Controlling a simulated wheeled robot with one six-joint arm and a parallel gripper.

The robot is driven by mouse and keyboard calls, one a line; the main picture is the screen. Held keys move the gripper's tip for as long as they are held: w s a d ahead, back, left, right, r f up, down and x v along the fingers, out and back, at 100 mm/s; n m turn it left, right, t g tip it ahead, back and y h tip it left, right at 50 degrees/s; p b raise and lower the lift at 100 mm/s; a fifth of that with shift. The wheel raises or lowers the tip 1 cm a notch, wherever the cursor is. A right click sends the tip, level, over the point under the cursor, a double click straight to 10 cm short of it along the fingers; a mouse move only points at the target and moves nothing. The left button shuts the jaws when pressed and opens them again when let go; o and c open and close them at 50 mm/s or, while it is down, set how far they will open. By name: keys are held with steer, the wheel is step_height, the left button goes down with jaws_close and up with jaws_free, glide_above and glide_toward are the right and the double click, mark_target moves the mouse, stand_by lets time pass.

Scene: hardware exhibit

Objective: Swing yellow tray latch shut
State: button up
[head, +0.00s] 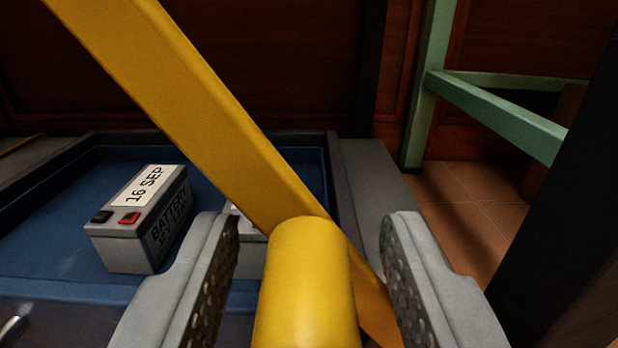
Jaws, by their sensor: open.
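The yellow latch is a long flat bar (205,115) that slants from the upper left down to the lower middle, across the blue tray (60,225). A thick yellow cylindrical handle (305,290) sticks out from the bar toward me. My gripper (312,240) is open, with one grey jaw on each side of the handle. A gap shows between the handle and each jaw. The far upper end of the bar is out of view.
A grey battery (140,225) labelled "16 SEP" stands in the tray at left. Another grey object (249,228) is mostly hidden behind the bar. A green frame (490,110) stands at right over a tiled floor (460,205). A dark post (570,200) rises at far right.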

steer(key=shift+w, duration=0.6)
jaws_close()
